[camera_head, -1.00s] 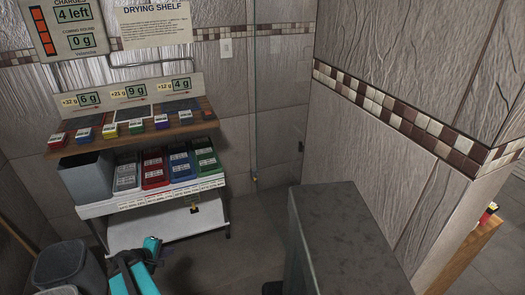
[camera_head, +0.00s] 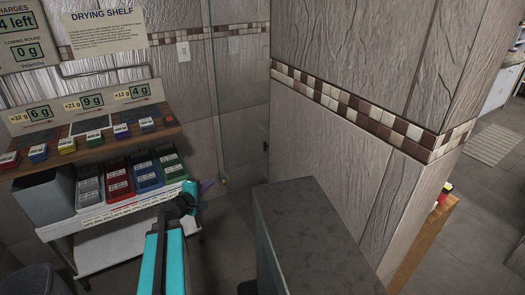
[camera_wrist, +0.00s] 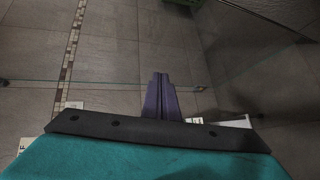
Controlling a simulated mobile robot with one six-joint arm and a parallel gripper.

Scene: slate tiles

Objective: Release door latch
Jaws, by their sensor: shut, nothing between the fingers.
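A glass door panel with a thin teal edge (camera_head: 216,110) stands beside the drying shelf. A small yellow fitting, perhaps the latch, sits low on that edge (camera_head: 223,181); in the wrist view a yellow-orange fitting (camera_wrist: 200,88) lies on the teal line, just right of the fingers. My gripper (camera_head: 209,183) reaches toward it past the right end of the shelf. Its purple fingers are shut and empty, and they also show in the wrist view (camera_wrist: 158,76). A gap shows between fingers and fitting in the wrist view; depth is unclear.
The drying shelf with several coloured bins (camera_head: 118,180) stands close on the left. A dark grey block-shaped top (camera_head: 310,235) is at front centre. Floor shows between the shelf and the block.

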